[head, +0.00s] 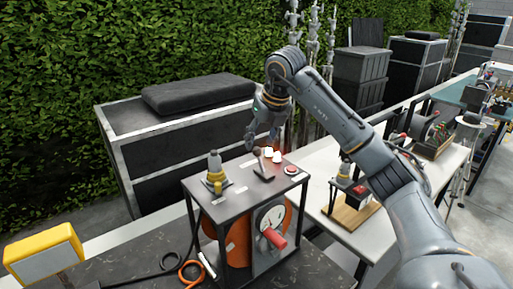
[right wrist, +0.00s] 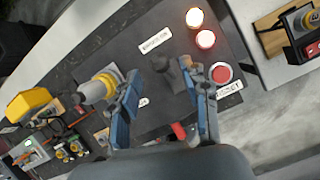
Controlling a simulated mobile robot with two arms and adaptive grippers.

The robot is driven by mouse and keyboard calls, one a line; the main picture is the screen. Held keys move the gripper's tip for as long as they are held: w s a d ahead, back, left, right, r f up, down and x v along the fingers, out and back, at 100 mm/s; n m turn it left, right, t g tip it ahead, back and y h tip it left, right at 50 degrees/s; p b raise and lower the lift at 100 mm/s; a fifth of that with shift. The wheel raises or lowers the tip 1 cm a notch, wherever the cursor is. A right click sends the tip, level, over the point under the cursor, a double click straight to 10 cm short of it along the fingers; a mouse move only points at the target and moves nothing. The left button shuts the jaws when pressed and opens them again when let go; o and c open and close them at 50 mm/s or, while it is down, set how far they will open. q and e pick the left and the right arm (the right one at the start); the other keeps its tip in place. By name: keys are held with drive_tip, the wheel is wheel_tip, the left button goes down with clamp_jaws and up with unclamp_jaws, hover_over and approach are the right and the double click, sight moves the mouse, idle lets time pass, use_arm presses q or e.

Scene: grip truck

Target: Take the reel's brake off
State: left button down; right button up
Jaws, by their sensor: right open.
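The reel (head: 237,247) is orange and sits inside a dark frame (head: 213,203) with a flat top. A dark lever (head: 264,170) stands on that top, tilted; it also shows in the right wrist view (right wrist: 172,75). My right gripper (head: 262,140) is open just above the lever, pointing down. In the right wrist view its blue fingertips (right wrist: 164,76) are spread, with the lever visible between them and nothing held. A red crank handle (head: 277,240) and a round dial (head: 269,219) are on the frame's front. My left gripper is not in view.
On the same top are a grey-and-yellow connector (head: 214,168), two lit lamps (head: 276,156) and a red button (head: 291,170). A yellow box (head: 43,253) stands at the left. A white table (head: 320,190) with another device is close on the right.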

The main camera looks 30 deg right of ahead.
sight(258, 148)
drive_tip(key=p+x, duration=0.1)
drive_tip(key=x, duration=0.3)
drive_tip(key=shift+w+f, duration=0.15)
drive_tip(key=shift+f, duration=0.1)
drive_tip(key=shift+w+f, duration=0.1)
drive_tip(key=shift+f, duration=0.15)
drive_tip(key=c, duration=0.3)
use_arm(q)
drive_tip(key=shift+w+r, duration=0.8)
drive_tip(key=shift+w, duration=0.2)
use_arm(e)
clamp_jaws()
